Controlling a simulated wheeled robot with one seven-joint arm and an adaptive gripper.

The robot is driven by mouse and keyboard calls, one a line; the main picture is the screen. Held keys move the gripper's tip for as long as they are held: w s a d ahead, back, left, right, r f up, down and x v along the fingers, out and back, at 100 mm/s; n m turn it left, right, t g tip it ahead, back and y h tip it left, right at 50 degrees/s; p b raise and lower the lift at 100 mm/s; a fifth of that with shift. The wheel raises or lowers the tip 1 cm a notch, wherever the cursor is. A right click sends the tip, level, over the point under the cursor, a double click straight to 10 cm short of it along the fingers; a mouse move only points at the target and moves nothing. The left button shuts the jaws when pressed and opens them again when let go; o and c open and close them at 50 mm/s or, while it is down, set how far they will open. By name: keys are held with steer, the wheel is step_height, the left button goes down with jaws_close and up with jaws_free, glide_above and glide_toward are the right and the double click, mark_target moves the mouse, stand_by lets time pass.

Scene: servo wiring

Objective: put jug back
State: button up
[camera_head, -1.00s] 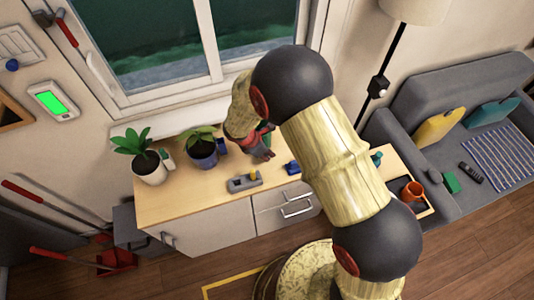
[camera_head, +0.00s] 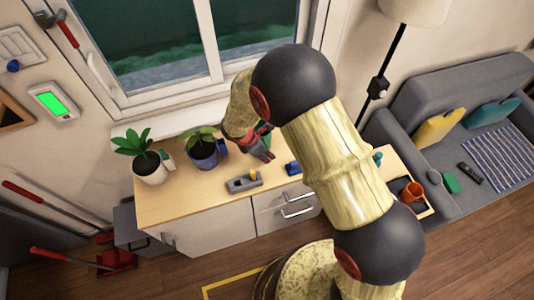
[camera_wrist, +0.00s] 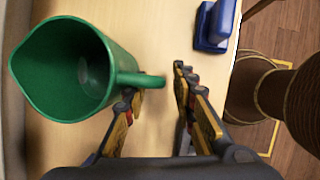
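The green jug (camera_wrist: 78,72) is at the left of the wrist view, with its open mouth toward the camera. Its handle (camera_wrist: 145,80) points right, into the gap between the fingers of my gripper (camera_wrist: 158,88). The gripper is open; the left finger is close to the handle and the right finger stands apart from it. I cannot tell whether the left finger touches. In the head view my gripper (camera_head: 262,150) is over the back of the wooden cabinet top (camera_head: 190,192); only a bit of green jug (camera_head: 264,127) shows behind it.
A blue object (camera_wrist: 216,24) stands right of the fingers, also seen in the head view (camera_head: 293,168). A grey block with a yellow part (camera_head: 243,183) and two potted plants (camera_head: 150,163) (camera_head: 203,150) are to the left. The window is behind.

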steer(key=p+v, duration=0.1)
steer(key=v, duration=0.9)
steer(key=shift+r+p, duration=0.3)
steer(key=s+d+r+m+y, duration=0.1)
steer(key=s+d+r+m, duration=0.1)
steer(key=d+r+m, duration=0.55)
steer(key=s+d+r+m+y, duration=0.1)
steer(key=s+d+r+m, duration=0.25)
steer(key=r, duration=0.65)
steer(key=s+d+r+m+t+y, duration=0.1)
steer(key=s+d+r+m, duration=0.3)
steer(key=s+r+m, duration=0.1)
steer(key=s+d+r+m+t+y, duration=0.1)
steer(key=s+d+r+m, duration=0.4)
steer(key=s, duration=0.5)
steer(key=shift+s+r+m+t, duration=0.35)
steer(key=shift+r+m+t, duration=0.35)
steer(key=shift+m, duration=0.5)
step_height(320, 180, down, 6)
steer(key=b, duration=0.6)
steer(key=shift+a+f, duration=0.15)
steer(key=shift+f, duration=0.05)
